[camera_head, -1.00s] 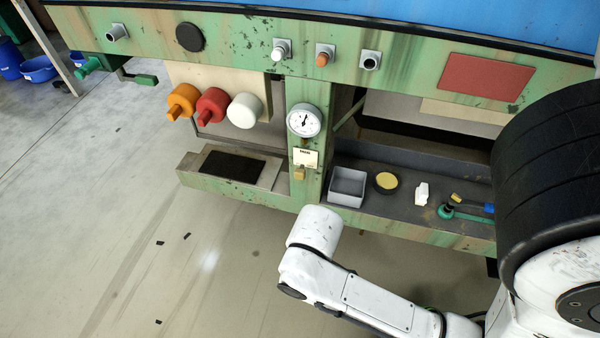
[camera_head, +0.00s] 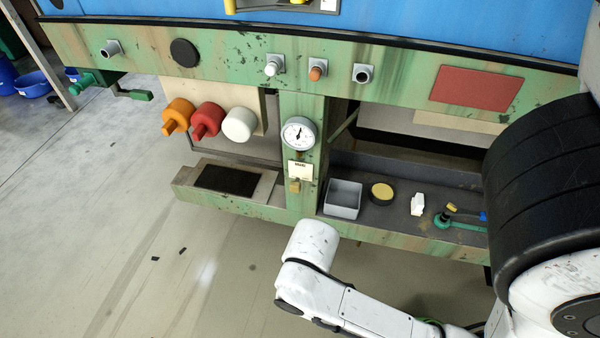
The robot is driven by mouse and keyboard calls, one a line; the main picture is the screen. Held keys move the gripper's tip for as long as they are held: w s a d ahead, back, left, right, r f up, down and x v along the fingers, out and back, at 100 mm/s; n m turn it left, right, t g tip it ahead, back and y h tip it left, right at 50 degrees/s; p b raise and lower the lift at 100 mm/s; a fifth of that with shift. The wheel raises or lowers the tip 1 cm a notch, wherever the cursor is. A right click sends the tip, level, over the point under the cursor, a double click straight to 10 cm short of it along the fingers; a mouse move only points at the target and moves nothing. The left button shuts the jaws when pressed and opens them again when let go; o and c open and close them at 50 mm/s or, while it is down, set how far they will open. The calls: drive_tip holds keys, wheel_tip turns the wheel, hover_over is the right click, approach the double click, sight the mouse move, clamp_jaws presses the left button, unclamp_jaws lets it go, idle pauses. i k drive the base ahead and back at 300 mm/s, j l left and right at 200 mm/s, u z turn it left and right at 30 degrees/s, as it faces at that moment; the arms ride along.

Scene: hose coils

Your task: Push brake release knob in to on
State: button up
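A small yellow knob (camera_head: 294,186) sits on the green post, just under a white label plate (camera_head: 300,170) whose print is too small to read. It may be the brake release knob, but I cannot be sure, nor tell whether it is in or out. A white-tipped knob (camera_head: 271,68) and an orange-tipped knob (camera_head: 316,73) stick out of the green beam above. My white arm reaches in from the lower right, its bent part in front of and below the post. My gripper is not in view.
A round gauge (camera_head: 298,133) is on the post above the label. Orange (camera_head: 178,114), red (camera_head: 208,118) and white (camera_head: 239,124) couplings hang to the left. A grey tray (camera_head: 343,198), yellow-topped tin (camera_head: 381,193) and green tool (camera_head: 455,221) lie on the right shelf. The left floor is mostly clear.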

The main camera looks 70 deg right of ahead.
sight(295, 186)
drive_tip(key=j+z, duration=0.1)
drive_tip(key=z, duration=0.95)
